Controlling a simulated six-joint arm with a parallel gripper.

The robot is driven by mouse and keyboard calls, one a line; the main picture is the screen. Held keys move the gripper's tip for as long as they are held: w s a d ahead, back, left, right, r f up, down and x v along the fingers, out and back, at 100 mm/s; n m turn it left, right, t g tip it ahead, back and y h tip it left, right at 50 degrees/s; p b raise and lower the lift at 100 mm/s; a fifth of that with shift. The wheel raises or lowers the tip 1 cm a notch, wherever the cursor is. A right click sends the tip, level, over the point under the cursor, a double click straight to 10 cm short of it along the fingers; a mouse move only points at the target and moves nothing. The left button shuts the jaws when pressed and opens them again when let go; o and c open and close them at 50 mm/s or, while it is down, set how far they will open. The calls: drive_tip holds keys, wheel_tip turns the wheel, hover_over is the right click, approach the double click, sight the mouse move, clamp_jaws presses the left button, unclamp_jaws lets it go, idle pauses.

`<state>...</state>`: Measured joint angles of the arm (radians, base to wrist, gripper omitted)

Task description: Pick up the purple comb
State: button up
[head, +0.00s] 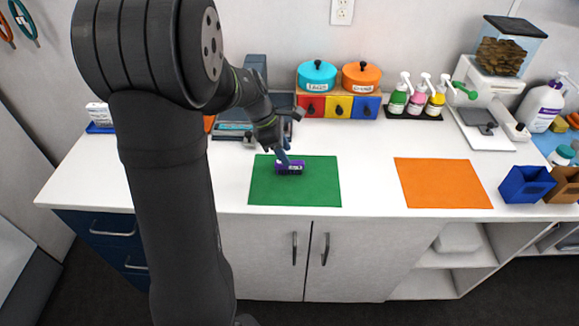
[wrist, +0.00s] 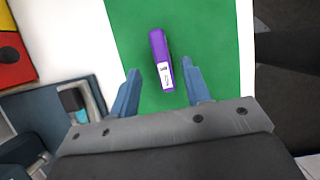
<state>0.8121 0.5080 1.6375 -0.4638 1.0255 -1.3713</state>
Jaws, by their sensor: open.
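The purple comb (head: 289,167) lies on the green mat (head: 320,185), near the middle of its upper half. It is a small purple block-like thing with a white label. In the wrist view the comb (wrist: 158,47) points up and down the picture, with its labelled end nearest me. My gripper (head: 284,155) is over the comb in the head view and partly hides it. In the wrist view my gripper (wrist: 164,82) is open, with one blue finger on each side of the comb's near end. The fingers look clear of the comb; I cannot tell their height.
An orange mat (head: 442,183) lies bare to the right, with white counter between the mats. Behind are coloured drawers (head: 339,106) under two lidded pots and a tray of pump bottles (head: 415,114). A blue bin (head: 526,185) stands at right.

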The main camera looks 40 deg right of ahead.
sight(290, 167)
drive_tip(key=x, duration=0.5)
drive_tip(key=shift+a+f, duration=0.2)
drive_tip(key=shift+a, duration=0.05)
drive_tip(key=shift+c, duration=0.2)
clamp_jaws()
